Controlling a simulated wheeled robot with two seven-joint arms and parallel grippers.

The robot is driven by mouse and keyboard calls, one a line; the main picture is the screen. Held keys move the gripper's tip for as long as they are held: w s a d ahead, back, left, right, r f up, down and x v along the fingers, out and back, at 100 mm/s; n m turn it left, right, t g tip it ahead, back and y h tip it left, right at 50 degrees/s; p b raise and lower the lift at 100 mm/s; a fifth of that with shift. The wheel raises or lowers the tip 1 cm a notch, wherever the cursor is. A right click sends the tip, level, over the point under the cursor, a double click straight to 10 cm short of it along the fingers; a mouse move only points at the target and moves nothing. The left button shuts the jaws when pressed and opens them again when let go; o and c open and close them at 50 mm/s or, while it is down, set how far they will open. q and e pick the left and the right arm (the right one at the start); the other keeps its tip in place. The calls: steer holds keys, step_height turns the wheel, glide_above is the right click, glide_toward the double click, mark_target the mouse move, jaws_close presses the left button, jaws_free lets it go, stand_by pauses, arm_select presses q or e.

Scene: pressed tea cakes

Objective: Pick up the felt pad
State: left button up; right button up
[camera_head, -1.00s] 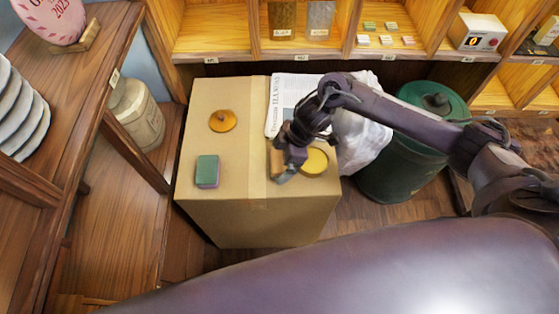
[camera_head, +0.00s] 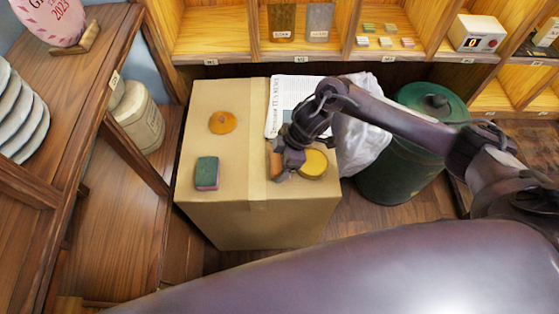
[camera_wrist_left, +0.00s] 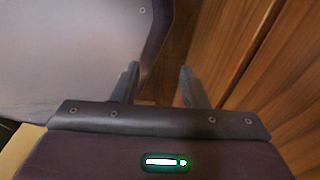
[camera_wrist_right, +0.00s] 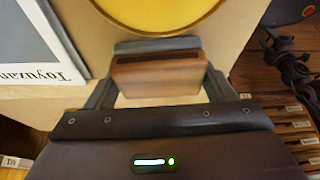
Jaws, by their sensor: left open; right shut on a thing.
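The felt pad, a brown wood-like block with a grey layer along its far side, shows in the right wrist view (camera_wrist_right: 158,78). It lies between the two fingers of my right gripper (camera_wrist_right: 160,88), which is shut on it. In the head view the right gripper (camera_head: 284,170) is low over the front right of the cardboard box (camera_head: 235,215), and the pad's brown edge (camera_head: 275,160) shows beside it. I cannot tell whether the pad still touches the box top. My left gripper (camera_wrist_left: 158,86) is open and empty in its wrist view; it is outside the head view.
A yellow disc (camera_head: 314,163) lies right beside the right gripper. A printed sheet (camera_head: 290,95) is behind it. A green and purple block (camera_head: 206,173) and an orange round piece (camera_head: 222,122) lie on the left of the box top. A green bin (camera_head: 400,165) stands at right.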

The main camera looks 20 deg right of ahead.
step_height(320, 180, up, 20)
steer(key=p, duration=0.3)
steer(key=shift+f, duration=0.1)
steer(key=o, duration=0.3)
steer(key=shift+c, duration=0.9)
